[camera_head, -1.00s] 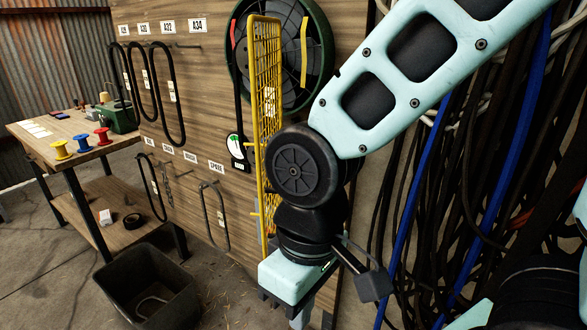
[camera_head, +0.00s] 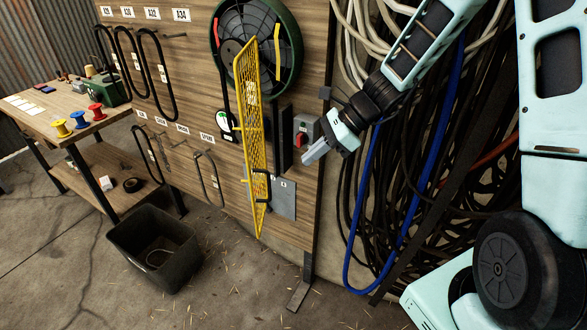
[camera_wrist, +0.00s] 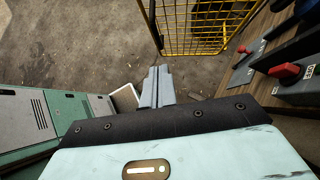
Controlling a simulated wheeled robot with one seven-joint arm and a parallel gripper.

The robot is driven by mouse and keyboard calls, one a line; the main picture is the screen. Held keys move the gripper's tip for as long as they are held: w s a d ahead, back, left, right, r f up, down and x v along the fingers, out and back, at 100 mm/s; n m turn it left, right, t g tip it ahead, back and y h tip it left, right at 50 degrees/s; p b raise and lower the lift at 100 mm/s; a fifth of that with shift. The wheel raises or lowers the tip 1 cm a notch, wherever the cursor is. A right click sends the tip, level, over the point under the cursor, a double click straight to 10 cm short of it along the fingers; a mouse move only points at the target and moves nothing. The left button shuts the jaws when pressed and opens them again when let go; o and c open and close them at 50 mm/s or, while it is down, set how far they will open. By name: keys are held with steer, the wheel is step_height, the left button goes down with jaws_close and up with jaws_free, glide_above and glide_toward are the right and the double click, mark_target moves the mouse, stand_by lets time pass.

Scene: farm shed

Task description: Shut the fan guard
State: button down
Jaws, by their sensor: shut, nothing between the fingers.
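The fan guard (camera_head: 250,130) is a yellow mesh panel in a yellow frame. In the head view it stands open, swung out from the wooden board and seen nearly edge-on. The round fan (camera_head: 258,50) in its dark green housing is on the board behind its upper part. The guard also shows in the wrist view (camera_wrist: 205,28), at the top. My gripper (camera_head: 310,156) is shut and empty, to the right of the guard and apart from it, in front of the board's right part. Its closed fingers (camera_wrist: 157,74) point toward the floor side of the guard in the wrist view.
A grey box with a red switch (camera_head: 302,137) is just behind my gripper. Black and blue cables (camera_head: 375,190) hang at the right. Black loops hang on board hooks at the left. A dark bin (camera_head: 150,250) and a workbench (camera_head: 50,125) stand left.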

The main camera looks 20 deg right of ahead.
steer(key=p+x, duration=0.1)
steer(key=x, duration=0.8)
steer(key=shift+a+f, duration=0.25)
steer(key=shift+f, duration=0.1)
